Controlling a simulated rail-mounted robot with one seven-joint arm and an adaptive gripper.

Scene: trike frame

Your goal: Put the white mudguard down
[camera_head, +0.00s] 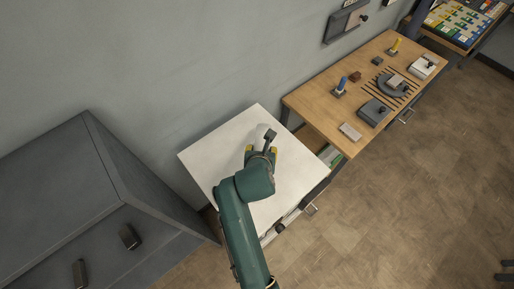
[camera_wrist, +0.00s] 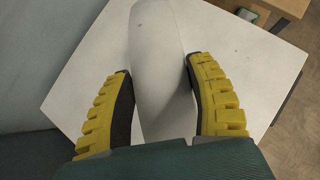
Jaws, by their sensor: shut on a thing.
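The white mudguard (camera_wrist: 158,60) is a pale curved piece between my yellow-padded fingers in the wrist view. In the head view a small part of the mudguard (camera_head: 260,131) shows beyond my gripper (camera_head: 262,150). My gripper (camera_wrist: 160,100) is shut on the mudguard, with one finger on each side. Both are over the white tabletop (camera_head: 215,155). I cannot tell whether the mudguard touches the tabletop. Its near end is hidden by my gripper.
A wooden workbench (camera_head: 318,105) with several small parts and tools stands to the right. A large grey cabinet (camera_head: 60,180) is at the left, and the wall is behind. The tabletop around my gripper looks clear.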

